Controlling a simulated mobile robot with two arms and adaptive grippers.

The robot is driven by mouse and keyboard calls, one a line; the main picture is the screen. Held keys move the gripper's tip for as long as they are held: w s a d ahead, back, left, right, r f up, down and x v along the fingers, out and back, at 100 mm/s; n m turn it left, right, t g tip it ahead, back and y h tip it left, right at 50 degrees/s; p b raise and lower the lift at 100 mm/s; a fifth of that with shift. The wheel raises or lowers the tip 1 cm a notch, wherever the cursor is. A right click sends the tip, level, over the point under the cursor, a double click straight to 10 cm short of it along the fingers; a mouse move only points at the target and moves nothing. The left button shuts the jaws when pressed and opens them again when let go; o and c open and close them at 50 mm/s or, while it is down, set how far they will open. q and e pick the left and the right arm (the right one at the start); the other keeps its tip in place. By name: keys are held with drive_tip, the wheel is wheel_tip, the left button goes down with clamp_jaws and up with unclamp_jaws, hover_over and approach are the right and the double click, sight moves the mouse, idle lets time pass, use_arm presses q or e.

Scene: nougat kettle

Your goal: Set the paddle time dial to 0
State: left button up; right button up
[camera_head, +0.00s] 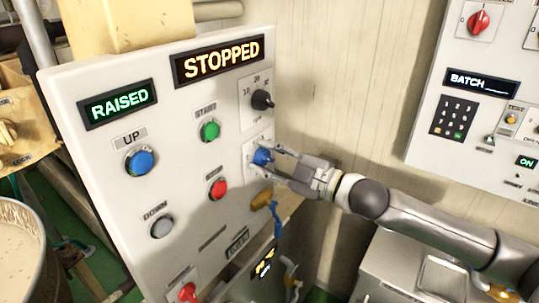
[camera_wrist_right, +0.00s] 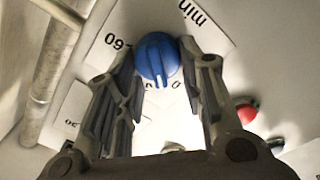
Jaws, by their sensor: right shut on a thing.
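The blue dial (camera_head: 262,157) sits on the right side of the grey-white control panel (camera_head: 98,158), below a black dial. My right gripper (camera_head: 268,160) is shut on it, with one finger on each side. In the right wrist view the blue knob (camera_wrist_right: 156,58) lies between the fingertips of my right gripper (camera_wrist_right: 163,68). Its pale pointer line points down in that picture, close to a partly hidden 0. Upside-down "min" and "60" markings show around it; the fingers cover other parts of the scale. My left gripper is not in view.
The black dial (camera_head: 262,100) is just above. Green (camera_head: 210,130) and red (camera_head: 218,189) buttons are to the left. The panel displays (camera_head: 217,62) read STOPPED and RAISED. An orange-brown knob (camera_head: 261,200) is close below. A second panel (camera_head: 475,85) stands at right.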

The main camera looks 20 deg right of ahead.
sight(268, 161)
drive_tip(key=shift+f+n+p, duration=0.2)
drive_tip(key=shift+n+p, duration=0.1)
drive_tip(key=shift+n, duration=1.3)
drive_tip(key=o, duration=0.9)
drive_tip(key=shift+s, duration=0.1)
drive_tip(key=v, duration=0.4)
drive_tip(key=shift+d, duration=0.1)
drive_tip(key=v, duration=0.7)
drive_tip(key=shift+s+d, duration=0.2)
drive_tip(key=shift+s, duration=0.1)
